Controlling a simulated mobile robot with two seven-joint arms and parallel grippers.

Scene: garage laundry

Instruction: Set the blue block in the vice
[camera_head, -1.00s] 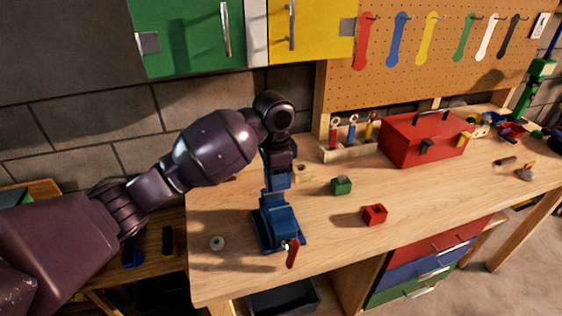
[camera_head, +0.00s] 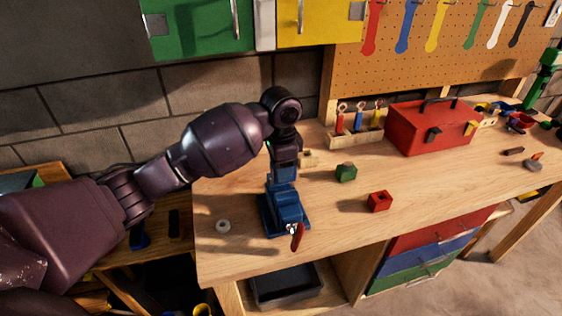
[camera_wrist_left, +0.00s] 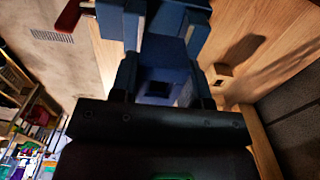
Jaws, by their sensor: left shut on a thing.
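The blue vice (camera_head: 288,216) stands near the bench's front left edge, with a red handle at its front. My left gripper (camera_head: 284,163) points down over it and is shut on the blue block (camera_head: 283,175). The block is right above the vice jaws; I cannot tell whether it touches them or sits between them. In the left wrist view the block (camera_wrist_left: 168,52) shows a dark square hole, and it is between the two fingers of my gripper (camera_wrist_left: 163,80). The vice (camera_wrist_left: 122,22) lies beyond it. My right gripper is out of view.
A green block (camera_head: 346,173) and a red block (camera_head: 379,202) lie right of the vice. A pale wooden block (camera_head: 308,158) is behind it, and a light ring (camera_head: 223,226) lies to the left. A red toolbox (camera_head: 428,130) stands at the back. The front middle is clear.

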